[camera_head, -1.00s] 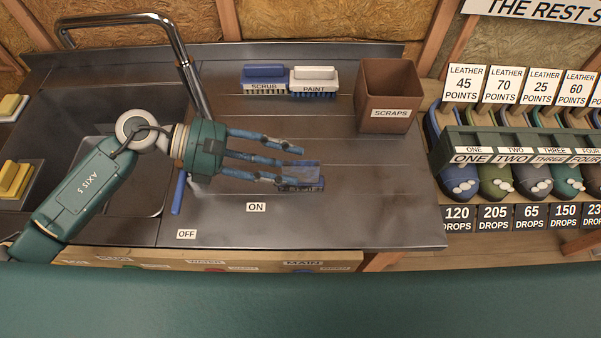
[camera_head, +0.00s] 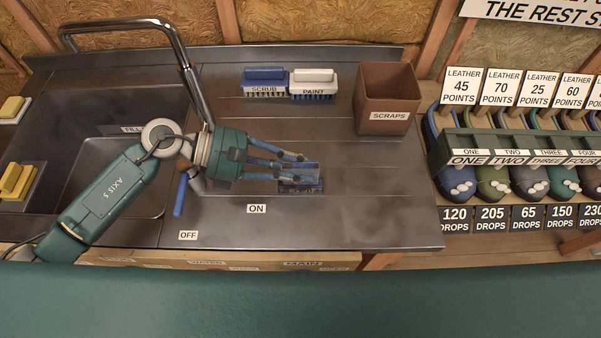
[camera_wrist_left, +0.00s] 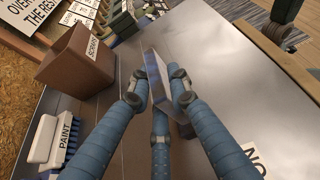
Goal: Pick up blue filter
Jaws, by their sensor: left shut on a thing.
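The left gripper has blue fingers and is shut on the filter. In the left wrist view the filter (camera_wrist_left: 154,72) stands on edge between the fingertips (camera_wrist_left: 158,88), and its lower part is partly hidden by the fingers. I cannot tell whether it touches the counter. My right gripper is not in view.
A brown scraps bin (camera_head: 387,97) stands at the back right. A scrub brush (camera_head: 264,80) and a paint brush (camera_head: 313,82) lie left of it. The sink (camera_head: 110,175) and a curved faucet (camera_head: 180,55) are on the left. The counter (camera_head: 370,205) right of the filter is clear.

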